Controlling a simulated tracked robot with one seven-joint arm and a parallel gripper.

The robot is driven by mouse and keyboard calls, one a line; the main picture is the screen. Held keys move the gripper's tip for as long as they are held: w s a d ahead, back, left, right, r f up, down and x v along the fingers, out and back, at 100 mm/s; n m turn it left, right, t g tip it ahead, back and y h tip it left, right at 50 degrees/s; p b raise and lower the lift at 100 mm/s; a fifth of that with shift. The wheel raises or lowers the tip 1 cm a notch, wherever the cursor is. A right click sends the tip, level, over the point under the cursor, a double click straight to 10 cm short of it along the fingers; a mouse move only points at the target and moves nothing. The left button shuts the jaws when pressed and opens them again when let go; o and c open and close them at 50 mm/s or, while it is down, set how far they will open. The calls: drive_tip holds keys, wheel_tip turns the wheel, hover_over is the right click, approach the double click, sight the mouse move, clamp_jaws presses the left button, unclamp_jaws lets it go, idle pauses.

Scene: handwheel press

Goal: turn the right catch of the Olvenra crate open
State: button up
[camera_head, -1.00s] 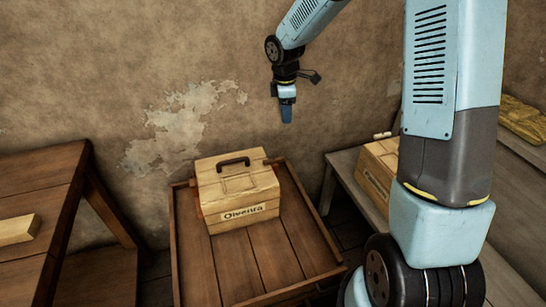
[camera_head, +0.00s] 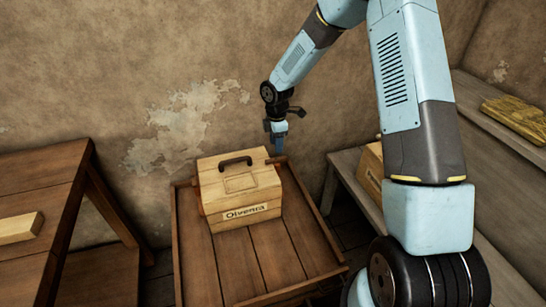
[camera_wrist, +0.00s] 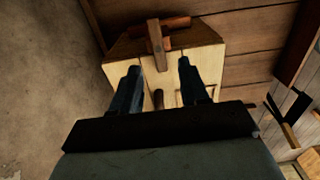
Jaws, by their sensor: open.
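The Olvenra crate (camera_head: 232,190) is a pale wooden box with a dark handle (camera_head: 235,161) on its lid and its name on the front. It stands on a wooden tray-like surface (camera_head: 240,265). A small brown piece, seemingly the right catch (camera_head: 277,160), juts out at its upper right edge. My gripper (camera_head: 279,143) is just above that piece, fingers pointing down. In the wrist view my open fingers (camera_wrist: 159,70) are spread over the pale crate side (camera_wrist: 205,65). A brown wooden bar (camera_wrist: 156,45), which looks like the catch, shows between and beyond the fingertips. I cannot tell whether they touch it.
A rough plaster wall (camera_head: 90,80) stands close behind my gripper. At left is a wooden table (camera_head: 55,185) with a pale block (camera_head: 18,228). At right, a bench (camera_head: 345,165) holds another pale box (camera_head: 371,165), partly hidden by my arm. The tray's front is clear.

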sight(276, 159)
wheel_tip(276, 159, down, 7)
drive_tip(key=shift+f, duration=0.1)
drive_tip(key=shift+c, duration=0.4)
